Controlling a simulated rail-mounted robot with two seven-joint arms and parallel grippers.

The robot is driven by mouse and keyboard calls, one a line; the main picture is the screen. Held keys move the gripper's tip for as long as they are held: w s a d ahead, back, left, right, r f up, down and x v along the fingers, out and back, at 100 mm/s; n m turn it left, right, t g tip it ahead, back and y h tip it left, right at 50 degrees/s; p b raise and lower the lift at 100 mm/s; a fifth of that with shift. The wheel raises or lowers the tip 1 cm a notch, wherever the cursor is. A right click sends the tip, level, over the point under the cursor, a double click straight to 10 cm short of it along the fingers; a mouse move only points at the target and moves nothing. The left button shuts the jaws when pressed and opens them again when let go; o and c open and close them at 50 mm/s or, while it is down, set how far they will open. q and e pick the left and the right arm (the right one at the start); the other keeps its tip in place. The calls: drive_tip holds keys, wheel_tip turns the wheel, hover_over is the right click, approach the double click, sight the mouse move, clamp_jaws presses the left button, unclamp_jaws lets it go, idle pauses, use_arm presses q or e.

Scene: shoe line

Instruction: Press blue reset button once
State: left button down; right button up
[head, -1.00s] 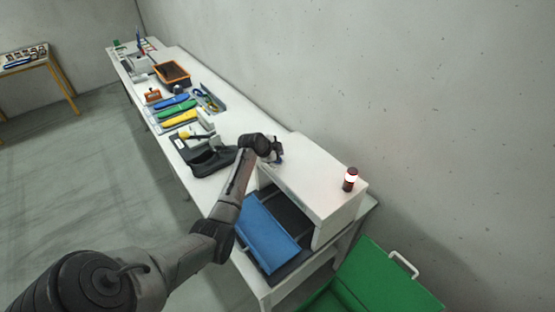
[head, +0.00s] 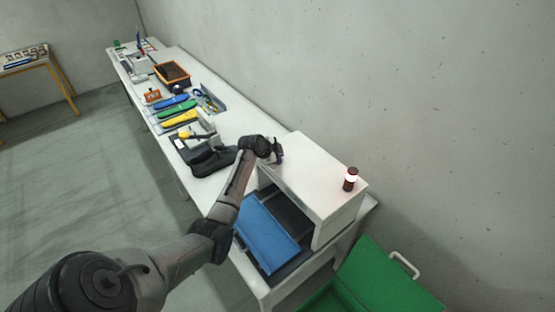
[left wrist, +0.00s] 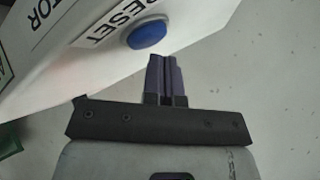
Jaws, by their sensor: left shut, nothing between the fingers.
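The round blue reset button (left wrist: 147,34) sits on a white face of the machine housing (head: 318,172), beside a label reading RESET (left wrist: 118,17). My left gripper (head: 279,150) is at the far-left end of this housing in the head view. In the left wrist view its two dark fingers (left wrist: 160,60) are shut together and empty. Their tips appear just below the button's lower edge; I cannot tell whether they touch it. The button is not visible in the head view. My right gripper is not in view.
A signal lamp (head: 350,179) with a lit band stands on the housing. A blue panel (head: 267,233) lies at its opening. A black shoe (head: 212,160) and several coloured tools lie along the bench. A green bin (head: 375,275) stands at lower right.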

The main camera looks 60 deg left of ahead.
use_arm(q)
drive_tip(key=shift+f+b, duration=0.35)
drive_tip(key=shift+f, duration=0.2)
idle(0.4)
drive_tip(key=shift+r, duration=0.1)
idle(0.4)
drive_tip(key=shift+r+p, duration=0.2)
drive_tip(key=shift+p, duration=0.1)
drive_tip(key=shift+r+p, duration=0.6)
drive_tip(key=shift+r, duration=0.1)
drive_tip(key=shift+r, duration=0.1)
wheel_tip(320, 180, up, 5)
drive_tip(key=p, duration=0.4)
